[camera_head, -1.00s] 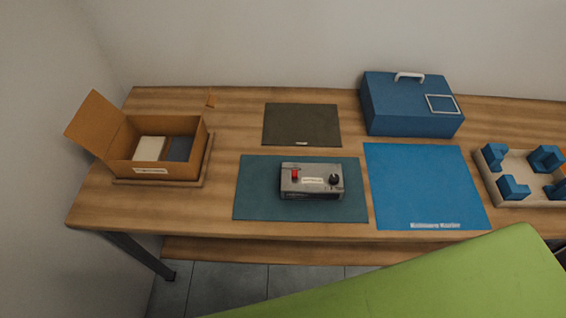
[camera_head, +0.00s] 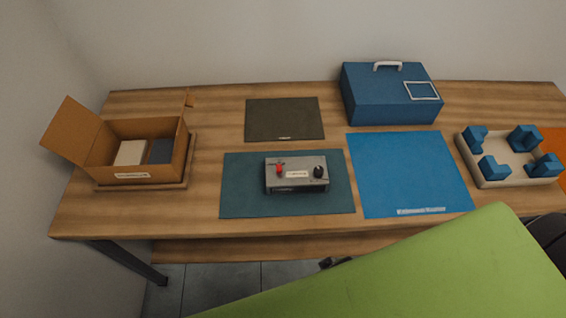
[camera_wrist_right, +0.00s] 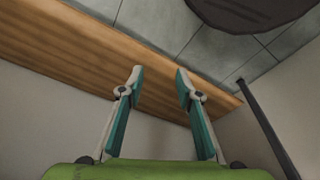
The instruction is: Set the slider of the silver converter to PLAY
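The silver converter (camera_head: 297,183) lies on a dark teal mat (camera_head: 238,200) in the middle of the table in the head view. It has a red slider knob (camera_head: 280,169) on the left of its top, a pale label in the middle and a black knob (camera_head: 318,171) on the right. The label text and slider marks are too small to read. My right gripper (camera_wrist_right: 158,75) is open and empty in the right wrist view, with the table edge and floor behind it, away from the converter. My left gripper is not in view.
The table (camera_head: 215,115) also carries an open cardboard box (camera_head: 135,176), a dark mat (camera_head: 284,118), a blue mat (camera_head: 408,165), a blue case (camera_head: 390,95) and a tray (camera_head: 499,181) with blue blocks. My green arm covers the lower right.

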